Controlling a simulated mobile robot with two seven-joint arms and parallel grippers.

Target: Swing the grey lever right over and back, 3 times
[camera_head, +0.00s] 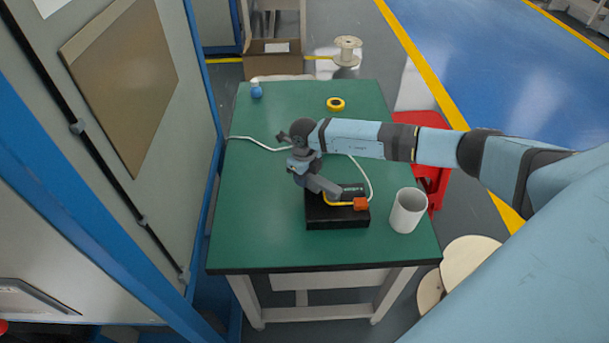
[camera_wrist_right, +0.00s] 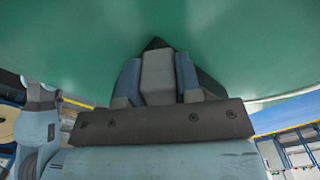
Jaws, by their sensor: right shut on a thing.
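The grey lever (camera_head: 323,186) rises from a black base box (camera_head: 338,216) near the front of the green table and leans to the left. My right gripper (camera_head: 303,166) comes down over the lever's upper end and hides it in the head view. In the right wrist view the lever (camera_wrist_right: 157,76) is a grey block held between the two blue-grey fingers of my right gripper (camera_wrist_right: 158,68). My left gripper is in neither view.
A yellow tape roll (camera_head: 335,104) and a blue item (camera_head: 256,91) lie farther back on the green table (camera_head: 262,215). A white cable crosses the table.

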